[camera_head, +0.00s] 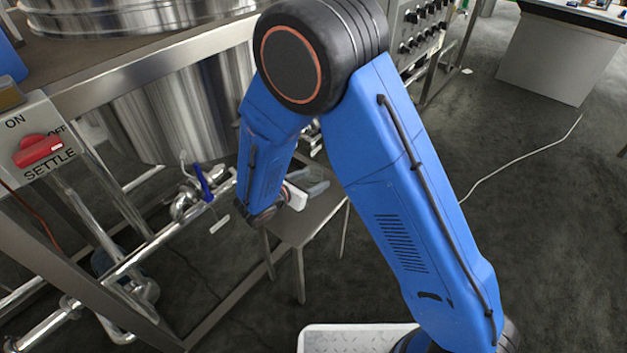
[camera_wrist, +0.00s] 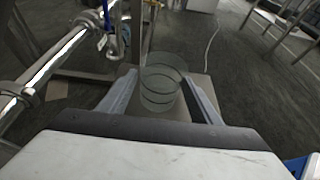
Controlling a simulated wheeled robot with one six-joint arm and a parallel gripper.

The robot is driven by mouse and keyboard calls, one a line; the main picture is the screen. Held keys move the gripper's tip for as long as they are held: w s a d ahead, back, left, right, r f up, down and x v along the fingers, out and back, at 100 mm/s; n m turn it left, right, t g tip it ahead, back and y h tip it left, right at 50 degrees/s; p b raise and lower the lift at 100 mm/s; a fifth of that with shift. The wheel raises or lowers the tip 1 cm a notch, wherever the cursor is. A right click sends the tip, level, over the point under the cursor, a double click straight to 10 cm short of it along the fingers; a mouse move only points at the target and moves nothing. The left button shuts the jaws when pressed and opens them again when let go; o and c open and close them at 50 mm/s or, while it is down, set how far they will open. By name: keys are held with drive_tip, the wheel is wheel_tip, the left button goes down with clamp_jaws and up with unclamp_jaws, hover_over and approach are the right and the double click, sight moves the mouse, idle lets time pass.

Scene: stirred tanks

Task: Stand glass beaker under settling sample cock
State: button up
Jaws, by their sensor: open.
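The clear glass beaker (camera_wrist: 162,88) stands upright on a small grey metal table (camera_head: 322,212) and lies between my gripper's fingers in the wrist view. My gripper (camera_wrist: 159,78) is open, with one finger on each side of the beaker; I cannot tell whether either finger touches it.
A panel marked SETTLE with a red switch (camera_head: 40,150) is at the left. A steel tank (camera_head: 180,105) and its frame stand behind the pipes. A white cable (camera_head: 505,165) lies on open floor at the right.

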drive_tip(key=v, duration=1.1)
drive_tip(key=shift+s+a, duration=0.1)
